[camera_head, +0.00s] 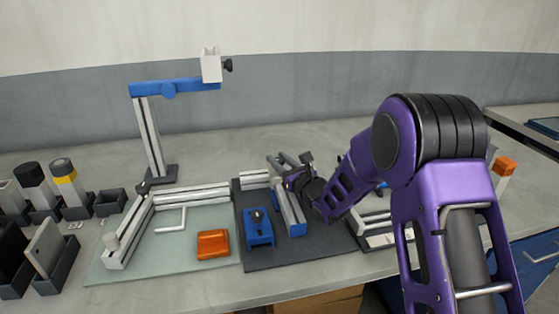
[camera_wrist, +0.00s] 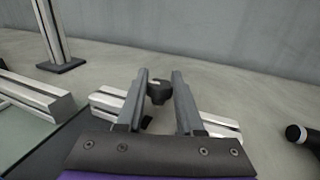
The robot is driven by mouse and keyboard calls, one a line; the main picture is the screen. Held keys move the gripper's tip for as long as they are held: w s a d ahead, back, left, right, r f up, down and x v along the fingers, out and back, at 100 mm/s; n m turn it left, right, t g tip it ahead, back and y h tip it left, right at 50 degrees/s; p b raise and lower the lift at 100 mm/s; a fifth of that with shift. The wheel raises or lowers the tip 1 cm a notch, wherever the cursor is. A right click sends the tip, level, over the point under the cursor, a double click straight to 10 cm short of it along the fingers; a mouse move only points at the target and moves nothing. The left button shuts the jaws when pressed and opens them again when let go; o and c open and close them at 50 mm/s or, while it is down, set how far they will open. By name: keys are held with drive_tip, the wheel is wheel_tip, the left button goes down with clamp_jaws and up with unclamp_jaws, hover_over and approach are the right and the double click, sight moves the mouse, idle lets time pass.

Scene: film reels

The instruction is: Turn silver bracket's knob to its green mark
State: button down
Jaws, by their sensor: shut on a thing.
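My gripper (camera_head: 290,162) reaches down and away over the dark mat, in the middle of the head view. In the wrist view its two grey fingers (camera_wrist: 160,88) are closed on a black knob (camera_wrist: 158,93) near their tips. Silver bracket pieces show on both sides of the fingers in the wrist view (camera_wrist: 108,101), and one shows left of the gripper in the head view (camera_head: 255,180). The fingers and my wrist hide much of the bracket. I cannot make out a green mark or where the knob's pointer stands.
On the dark mat (camera_head: 262,262) stand a blue block with a dark knob (camera_head: 259,232) and a blue-ended rail (camera_head: 290,212). An orange block (camera_head: 213,244) lies on the pale green mat (camera_head: 160,262). A tall stand with a blue arm (camera_head: 180,88) rises behind, left of my gripper.

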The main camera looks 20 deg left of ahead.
drive_tip(key=m+t+h, duration=0.2)
drive_tip(key=h, duration=0.1)
drive_tip(key=shift+s+a+m+t, duration=0.15)
drive_tip(key=shift+a+m+t, duration=0.15)
drive_tip(key=shift+t, duration=0.1)
drive_tip(key=shift+d+m+t+h, duration=0.15)
drive_tip(key=shift+m+t+h, duration=0.55)
drive_tip(key=shift+h, duration=0.4)
drive_tip(key=shift+d+m+h, duration=0.1)
drive_tip(key=shift+m+h, duration=0.3)
drive_tip(key=c, duration=0.5)
unclamp_jaws()
drive_tip(key=v, duration=0.8)
drive_tip(key=p+v, duration=0.1)
drive_tip(key=v, duration=0.8)
drive_tip(key=shift+f, duration=0.2)
drive_tip(key=shift+c, duration=0.2)
